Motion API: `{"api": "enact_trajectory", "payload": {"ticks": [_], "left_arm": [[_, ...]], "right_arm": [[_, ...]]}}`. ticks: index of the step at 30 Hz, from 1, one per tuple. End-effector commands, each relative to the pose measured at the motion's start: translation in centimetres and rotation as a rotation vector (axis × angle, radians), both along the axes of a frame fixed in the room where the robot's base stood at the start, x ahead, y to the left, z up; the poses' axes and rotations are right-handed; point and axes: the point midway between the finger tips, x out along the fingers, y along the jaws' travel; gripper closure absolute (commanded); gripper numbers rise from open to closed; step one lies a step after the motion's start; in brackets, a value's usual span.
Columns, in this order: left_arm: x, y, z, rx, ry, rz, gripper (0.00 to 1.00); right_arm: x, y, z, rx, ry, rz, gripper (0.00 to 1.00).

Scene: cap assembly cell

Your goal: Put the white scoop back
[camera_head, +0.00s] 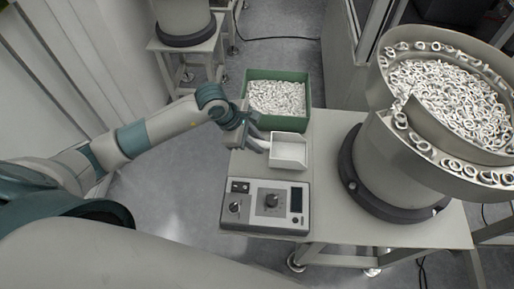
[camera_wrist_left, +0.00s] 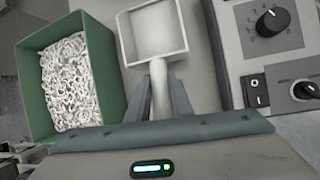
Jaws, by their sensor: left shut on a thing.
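The white scoop (camera_head: 289,151) is an empty square pan with a short handle, over the table between the green bin and the control box. In the left wrist view the scoop (camera_wrist_left: 153,32) points away from my wrist, its handle between my fingers. My left gripper (camera_head: 262,145) is shut on the scoop's handle; its fingers also show in the left wrist view (camera_wrist_left: 158,92). I cannot tell whether the scoop's pan touches the table. My right gripper is not in view.
A green bin (camera_head: 248,118) full of white rings stands behind the scoop. A control box (camera_head: 266,205) with knobs sits in front. A large bowl feeder (camera_head: 391,172) with rings stands at the right. Bare tabletop (camera_head: 325,140) lies between scoop and feeder.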

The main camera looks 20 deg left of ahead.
Motion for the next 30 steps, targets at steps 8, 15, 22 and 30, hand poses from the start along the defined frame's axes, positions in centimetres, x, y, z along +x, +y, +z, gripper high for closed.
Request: {"api": "enact_trajectory", "payload": {"ticks": [8,15,22,30], "left_arm": [[-0.1,-0.1,-1.4,-0.002,0.005,0.001,1.0],[0.0,-0.1,-3.8,-0.001,0.001,0.0,1.0],[0.0,-0.1,-4.0,-0.001,-0.001,-0.001,1.0],[0.0,-0.1,-4.0,0.0,0.0,0.0,0.61]], "right_arm": [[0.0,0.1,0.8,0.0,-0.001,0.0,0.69],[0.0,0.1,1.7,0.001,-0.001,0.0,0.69],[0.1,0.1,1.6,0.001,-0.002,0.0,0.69],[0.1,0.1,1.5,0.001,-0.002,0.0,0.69]]}}
